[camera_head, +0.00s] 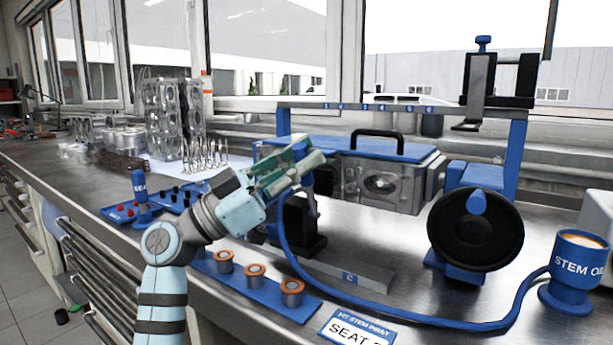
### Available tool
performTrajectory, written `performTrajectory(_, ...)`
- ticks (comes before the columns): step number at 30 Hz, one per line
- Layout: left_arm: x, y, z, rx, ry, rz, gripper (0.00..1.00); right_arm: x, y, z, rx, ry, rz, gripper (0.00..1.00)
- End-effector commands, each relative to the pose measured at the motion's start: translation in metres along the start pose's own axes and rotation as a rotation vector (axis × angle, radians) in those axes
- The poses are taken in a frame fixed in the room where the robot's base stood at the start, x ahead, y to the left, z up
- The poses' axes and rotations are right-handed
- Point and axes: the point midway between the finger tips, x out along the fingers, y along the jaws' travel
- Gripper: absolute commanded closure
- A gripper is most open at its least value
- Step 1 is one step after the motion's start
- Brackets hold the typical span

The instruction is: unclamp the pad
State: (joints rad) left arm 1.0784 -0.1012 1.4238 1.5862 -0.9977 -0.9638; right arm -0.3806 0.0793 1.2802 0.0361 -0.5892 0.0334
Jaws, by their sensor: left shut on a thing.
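My left gripper (308,172) is shut on a small blue part at the left end of the metal engine block (382,184). The fingers hide most of that part, so I cannot tell its full shape. A black block (305,228) stands just below the gripper, partly hidden by it. A large round black pad (475,232) with a blue knob (477,202) stands at the right on a blue mount. I cannot tell whether either black piece presses on the block. My right gripper is not in view.
A blue hose (370,301) loops from beneath my gripper toward the stem oil cup (573,272). A blue strip with several copper-topped cylinders (254,274) lies in front. A blue frame (400,111) spans behind. Small parts (205,155) stand at the left.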

Motion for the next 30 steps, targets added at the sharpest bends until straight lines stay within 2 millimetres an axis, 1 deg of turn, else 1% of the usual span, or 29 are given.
performTrajectory(6, -0.0012, 0.0004, 0.0008, 0.005, 0.005, 0.001, 1.0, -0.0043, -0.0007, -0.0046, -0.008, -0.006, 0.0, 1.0)
performTrajectory(14, -0.001, 0.0004, 0.0006, 0.005, 0.005, 0.001, 1.0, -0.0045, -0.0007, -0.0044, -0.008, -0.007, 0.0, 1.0)
performTrajectory(15, -0.001, 0.0004, 0.0007, 0.004, 0.005, 0.002, 0.77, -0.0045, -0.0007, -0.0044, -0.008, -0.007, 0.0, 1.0)
performTrajectory(18, -0.0008, 0.0005, 0.0006, 0.004, 0.005, 0.002, 0.62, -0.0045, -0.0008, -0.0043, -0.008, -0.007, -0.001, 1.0)
performTrajectory(30, -0.0005, 0.0006, 0.0004, 0.004, 0.006, 0.002, 0.62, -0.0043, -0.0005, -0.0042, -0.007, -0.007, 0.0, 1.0)
